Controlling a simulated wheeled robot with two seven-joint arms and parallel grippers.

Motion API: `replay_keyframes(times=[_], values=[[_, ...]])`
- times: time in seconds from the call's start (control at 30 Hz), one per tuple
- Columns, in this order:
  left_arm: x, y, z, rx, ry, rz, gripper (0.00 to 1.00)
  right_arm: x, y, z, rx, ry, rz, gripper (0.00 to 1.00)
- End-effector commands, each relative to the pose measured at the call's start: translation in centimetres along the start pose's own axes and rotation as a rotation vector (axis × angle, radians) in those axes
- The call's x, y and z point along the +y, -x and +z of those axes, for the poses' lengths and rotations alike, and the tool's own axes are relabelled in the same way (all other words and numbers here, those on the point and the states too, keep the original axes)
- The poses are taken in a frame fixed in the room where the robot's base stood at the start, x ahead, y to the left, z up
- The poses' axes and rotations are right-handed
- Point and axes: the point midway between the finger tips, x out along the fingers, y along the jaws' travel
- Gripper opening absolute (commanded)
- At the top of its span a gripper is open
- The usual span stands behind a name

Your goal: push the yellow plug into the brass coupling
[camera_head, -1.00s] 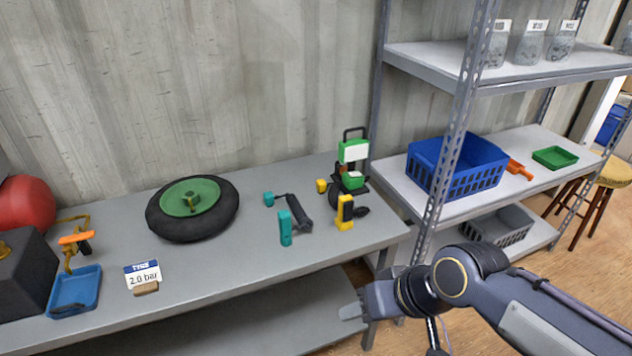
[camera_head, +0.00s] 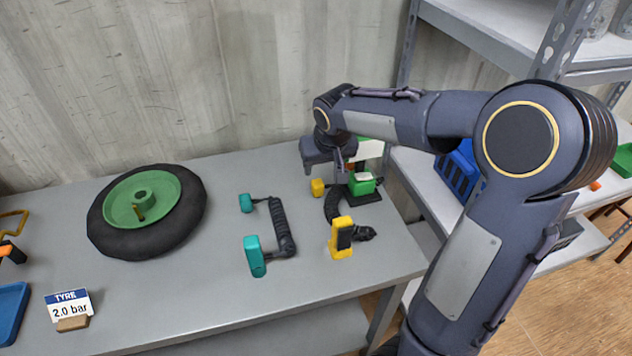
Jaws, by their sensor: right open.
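A black hose (camera_head: 332,208) on the grey bench has a small yellow end (camera_head: 317,187) at the back and a larger yellow block (camera_head: 341,240) with a dark face at the front. I cannot tell which is the yellow plug. My right gripper (camera_head: 338,168) points down, open, above and just right of the small yellow end, in front of the green device (camera_head: 362,184), hiding its upper part. I see no clear brass coupling; a brass-coloured bent bracket (camera_head: 12,222) is cut off at the left edge. My left gripper is not in view.
A wheel with a green hub (camera_head: 142,200), a "TYRE 2.0 bar" sign (camera_head: 70,306) and a blue tray (camera_head: 10,312) stand further left. My right arm covers much of the shelf rack.

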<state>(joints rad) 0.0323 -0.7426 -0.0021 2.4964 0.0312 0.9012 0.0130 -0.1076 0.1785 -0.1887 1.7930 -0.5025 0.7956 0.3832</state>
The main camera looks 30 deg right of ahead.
Motion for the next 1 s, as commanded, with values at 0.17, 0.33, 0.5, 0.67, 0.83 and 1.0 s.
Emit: replay_keyframes(times=[0.17,0.33,0.5,0.67,0.83,1.0], values=[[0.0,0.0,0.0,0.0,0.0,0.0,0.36,0.0,0.0,0.0,0.0,0.0,-0.001,0.53],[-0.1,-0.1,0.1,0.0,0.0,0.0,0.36,0.0,-1.6,0.1,-0.005,0.0,0.0,0.53],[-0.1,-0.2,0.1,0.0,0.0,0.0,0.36,0.0,-4.8,0.2,-0.005,0.0,0.0,0.53],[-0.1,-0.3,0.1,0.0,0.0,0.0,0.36,0.0,-6.6,0.1,-0.003,-0.001,-0.001,0.53],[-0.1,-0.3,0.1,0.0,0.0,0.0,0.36,0.0,-7.0,0.0,0.0,-0.001,-0.002,0.53],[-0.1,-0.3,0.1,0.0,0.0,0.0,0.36,0.0,-7.0,0.0,0.0,0.0,-0.002,0.53]])
